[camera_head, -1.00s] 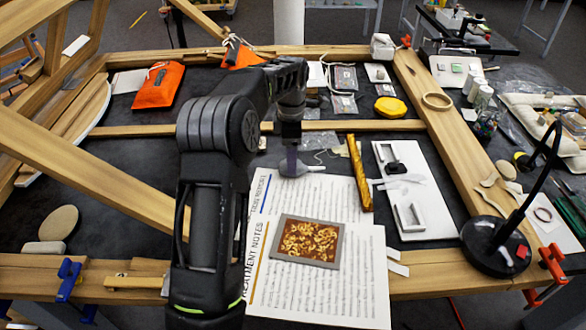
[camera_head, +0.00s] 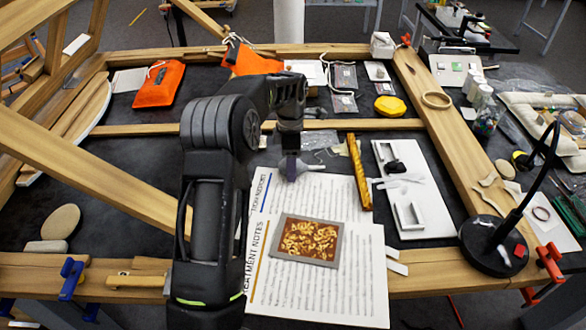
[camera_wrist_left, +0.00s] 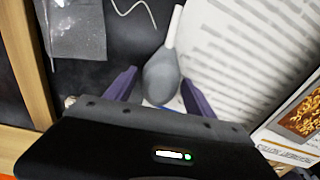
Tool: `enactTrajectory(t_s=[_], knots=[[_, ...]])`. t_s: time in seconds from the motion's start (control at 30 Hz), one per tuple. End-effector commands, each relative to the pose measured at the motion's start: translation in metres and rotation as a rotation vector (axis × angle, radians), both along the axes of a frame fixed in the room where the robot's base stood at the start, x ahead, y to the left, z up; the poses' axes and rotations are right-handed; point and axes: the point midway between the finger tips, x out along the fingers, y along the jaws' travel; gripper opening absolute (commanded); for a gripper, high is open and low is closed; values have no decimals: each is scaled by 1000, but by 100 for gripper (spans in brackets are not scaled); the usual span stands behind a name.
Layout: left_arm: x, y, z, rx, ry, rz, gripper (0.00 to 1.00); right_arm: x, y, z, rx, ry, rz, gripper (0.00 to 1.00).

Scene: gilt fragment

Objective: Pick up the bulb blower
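The bulb blower, grey with a pale nozzle, lies beside the printed sheets. In the left wrist view the bulb (camera_wrist_left: 162,74) is between the two purple fingers of my left gripper (camera_wrist_left: 159,79), its nozzle pointing away from the palm. Gaps show between the bulb and both fingers, so the gripper is open around it. In the head view the left gripper (camera_head: 291,176) points down at the bulb blower (camera_head: 304,166), which it partly hides. My right gripper is in neither view.
Treatment note sheets (camera_head: 340,285) bear a framed gilt fragment (camera_head: 309,241). A gold strip (camera_head: 360,172) and a white tray (camera_head: 425,220) lie to the right. A wooden bar (camera_head: 350,125) crosses behind. A black lamp (camera_head: 494,246) stands at the right.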

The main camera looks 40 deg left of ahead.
Motion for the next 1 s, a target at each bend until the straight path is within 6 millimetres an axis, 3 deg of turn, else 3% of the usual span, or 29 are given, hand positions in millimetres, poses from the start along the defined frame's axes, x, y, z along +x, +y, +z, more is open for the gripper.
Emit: enactTrajectory(t_s=[0.73, 1.0], knots=[[0, 0, 0, 0, 0, 0, 1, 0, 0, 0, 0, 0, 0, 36], [0, 0, 5, 1, -1, 0, 0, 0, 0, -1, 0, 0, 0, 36]])
